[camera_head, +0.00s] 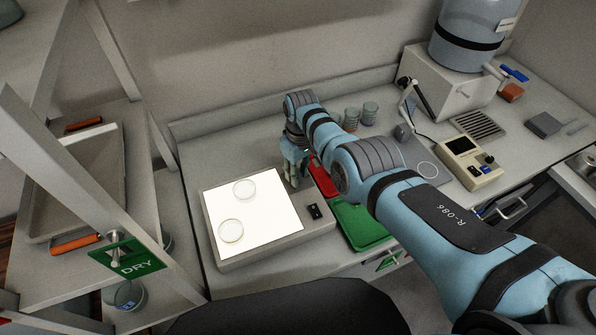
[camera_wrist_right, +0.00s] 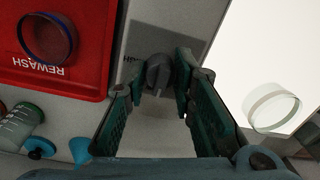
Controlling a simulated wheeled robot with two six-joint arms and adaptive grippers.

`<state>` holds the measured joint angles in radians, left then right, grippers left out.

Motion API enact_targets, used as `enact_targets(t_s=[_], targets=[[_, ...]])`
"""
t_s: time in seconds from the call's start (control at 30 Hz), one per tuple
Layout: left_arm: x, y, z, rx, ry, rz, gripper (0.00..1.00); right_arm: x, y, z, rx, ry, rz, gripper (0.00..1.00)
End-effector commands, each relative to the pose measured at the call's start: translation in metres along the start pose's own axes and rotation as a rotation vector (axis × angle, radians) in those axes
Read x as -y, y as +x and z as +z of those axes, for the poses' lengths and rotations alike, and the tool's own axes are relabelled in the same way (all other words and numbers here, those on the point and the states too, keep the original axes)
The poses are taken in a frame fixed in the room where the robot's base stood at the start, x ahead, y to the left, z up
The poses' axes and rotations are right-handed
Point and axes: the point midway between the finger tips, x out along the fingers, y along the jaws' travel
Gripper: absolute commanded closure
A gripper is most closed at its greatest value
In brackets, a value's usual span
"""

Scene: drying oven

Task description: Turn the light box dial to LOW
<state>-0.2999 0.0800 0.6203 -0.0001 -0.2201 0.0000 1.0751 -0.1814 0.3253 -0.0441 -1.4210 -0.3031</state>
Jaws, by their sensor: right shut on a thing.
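The light box (camera_head: 275,216) has a bright white panel and lies on the bench in the head view; the panel also shows at the right of the wrist view (camera_wrist_right: 235,40). My right gripper (camera_head: 293,182) points down at the box's back right corner. In the right wrist view its two green fingers (camera_wrist_right: 160,72) are closed around the grey dial (camera_wrist_right: 158,76). A pale pointer line on the dial faces the bottom of that picture. A letter "H" shows left of the dial; the other markings are hidden or too small to read. My left gripper is out of view.
Two clear dishes (camera_head: 244,189) (camera_head: 231,230) rest on the lit panel. A red REWASH tray (camera_wrist_right: 80,85) and a green tray (camera_head: 362,232) lie right of the box. A black switch (camera_head: 314,211) sits on the box's right edge. Jars (camera_head: 370,113) stand behind my arm.

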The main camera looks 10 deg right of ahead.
Motion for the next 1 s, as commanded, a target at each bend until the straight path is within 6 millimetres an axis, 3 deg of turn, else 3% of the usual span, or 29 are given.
enact_targets(t_s=[0.03, 0.07, 0.2, 0.47, 0.63, 0.77, 1.0], targets=[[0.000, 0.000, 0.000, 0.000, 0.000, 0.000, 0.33, 0.001, 0.001, 0.000, 0.001, -0.001, -0.001, 1.00], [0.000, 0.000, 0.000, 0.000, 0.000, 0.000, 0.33, 0.001, 0.001, 0.000, 0.001, -0.001, -0.001, 0.75], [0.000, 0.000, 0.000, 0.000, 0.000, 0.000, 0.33, 0.001, 0.001, 0.000, 0.001, 0.000, -0.001, 0.56], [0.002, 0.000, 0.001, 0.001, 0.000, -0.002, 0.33, 0.000, 0.000, 0.000, 0.000, 0.000, 0.000, 0.56], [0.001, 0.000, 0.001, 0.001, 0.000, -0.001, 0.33, 0.000, -0.011, -0.002, -0.002, 0.000, 0.000, 0.56], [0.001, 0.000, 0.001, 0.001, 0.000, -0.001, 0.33, 0.000, -0.036, -0.001, -0.006, 0.001, 0.002, 0.56], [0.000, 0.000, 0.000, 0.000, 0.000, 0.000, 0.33, 0.000, -0.103, -0.002, -0.003, 0.000, 0.001, 0.56]])
